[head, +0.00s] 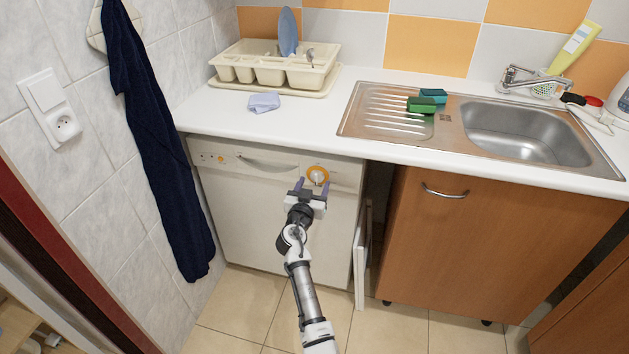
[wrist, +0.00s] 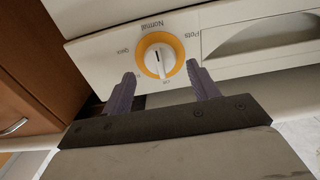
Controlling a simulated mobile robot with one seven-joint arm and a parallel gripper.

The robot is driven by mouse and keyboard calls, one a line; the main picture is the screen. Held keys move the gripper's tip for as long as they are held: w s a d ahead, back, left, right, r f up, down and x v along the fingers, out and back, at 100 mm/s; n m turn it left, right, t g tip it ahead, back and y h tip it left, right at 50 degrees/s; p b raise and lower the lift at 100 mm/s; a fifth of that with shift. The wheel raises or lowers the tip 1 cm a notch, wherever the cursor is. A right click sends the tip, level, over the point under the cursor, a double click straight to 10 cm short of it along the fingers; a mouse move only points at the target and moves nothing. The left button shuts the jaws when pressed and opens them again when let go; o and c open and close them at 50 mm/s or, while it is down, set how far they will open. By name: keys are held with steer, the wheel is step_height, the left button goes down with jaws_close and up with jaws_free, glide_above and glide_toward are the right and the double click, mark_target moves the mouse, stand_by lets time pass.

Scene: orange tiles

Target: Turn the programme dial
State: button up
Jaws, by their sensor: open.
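The programme dial (head: 317,175) is a round white knob with an orange ring on the dishwasher's (head: 275,215) white front panel, right of its handle. In the wrist view the dial (wrist: 158,58) shows a dark pointer line and printed labels around it, among them "Normal", "Pots" and "Quick". My gripper (head: 311,187) is just below the dial in the head view. In the wrist view its two purple fingers (wrist: 163,80) are open and empty, spread wider than the dial, with their tips near its lower edge. I see no contact with the dial.
A dishwasher handle (head: 262,162) is left of the dial. The worktop (head: 300,130) juts above, with a dish rack (head: 275,72), cloth (head: 263,102) and sink (head: 525,132). A dark towel (head: 155,140) hangs at left. A wooden cabinet (head: 490,245) stands right.

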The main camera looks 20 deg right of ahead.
steer(key=shift+x, duration=1.05)
steer(key=shift+c, duration=0.3)
steer(key=c, duration=0.9)
